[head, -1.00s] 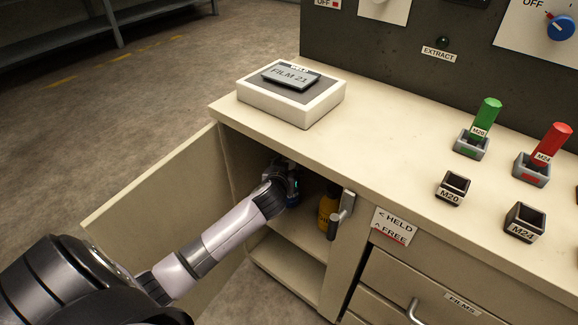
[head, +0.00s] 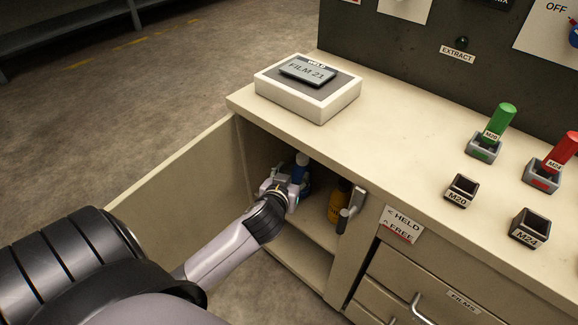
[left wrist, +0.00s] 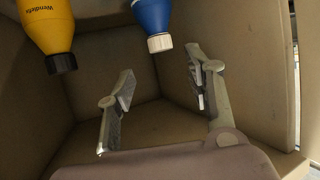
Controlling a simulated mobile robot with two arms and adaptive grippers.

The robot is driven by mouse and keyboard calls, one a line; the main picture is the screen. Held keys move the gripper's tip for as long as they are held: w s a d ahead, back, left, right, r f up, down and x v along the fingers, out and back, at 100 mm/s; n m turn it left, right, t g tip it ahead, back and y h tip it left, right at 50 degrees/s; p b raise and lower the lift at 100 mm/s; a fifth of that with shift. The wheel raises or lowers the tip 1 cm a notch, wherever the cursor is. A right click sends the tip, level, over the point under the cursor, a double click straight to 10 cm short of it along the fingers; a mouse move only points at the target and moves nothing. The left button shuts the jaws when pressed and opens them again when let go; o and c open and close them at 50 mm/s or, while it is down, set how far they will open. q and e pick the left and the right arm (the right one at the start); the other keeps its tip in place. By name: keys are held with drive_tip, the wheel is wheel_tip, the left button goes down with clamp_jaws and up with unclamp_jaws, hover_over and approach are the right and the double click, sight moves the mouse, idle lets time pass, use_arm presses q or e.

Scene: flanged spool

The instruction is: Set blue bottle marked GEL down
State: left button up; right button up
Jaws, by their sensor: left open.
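The blue bottle (head: 300,172) stands inside the open cabinet, just beyond my left gripper, its lower part hidden by the gripper. It shows in the left wrist view (left wrist: 152,14) at the top edge, upside down in the picture, with a white cap; no marking on it is readable. My left gripper (head: 287,186) is at the cabinet opening. In the left wrist view its two fingers (left wrist: 160,72) are spread with nothing between them, and the bottle is apart from them. My right gripper is not in view.
A yellow bottle (head: 336,204) with a dark cap stands to the right of the blue one, near the cabinet's handle post (head: 352,208). The open door (head: 185,175) is left of my arm. The worktop above carries a white film box (head: 307,96) and several small sockets.

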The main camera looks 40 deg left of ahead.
use_arm(q)
drive_tip(key=s+d+f+m+g+h, duration=0.2)
drive_tip(key=s+d+f+m+g, duration=0.1)
drive_tip(key=s, duration=0.8)
drive_tip(key=s+d+f+m+g+h, duration=0.2)
drive_tip(key=s+d+f+g, duration=0.4)
drive_tip(key=s+d, duration=0.4)
drive_tip(key=shift+s+f+m+h, duration=0.4)
drive_tip(key=shift+s+f+m, duration=0.1)
drive_tip(key=shift+s+f, duration=0.4)
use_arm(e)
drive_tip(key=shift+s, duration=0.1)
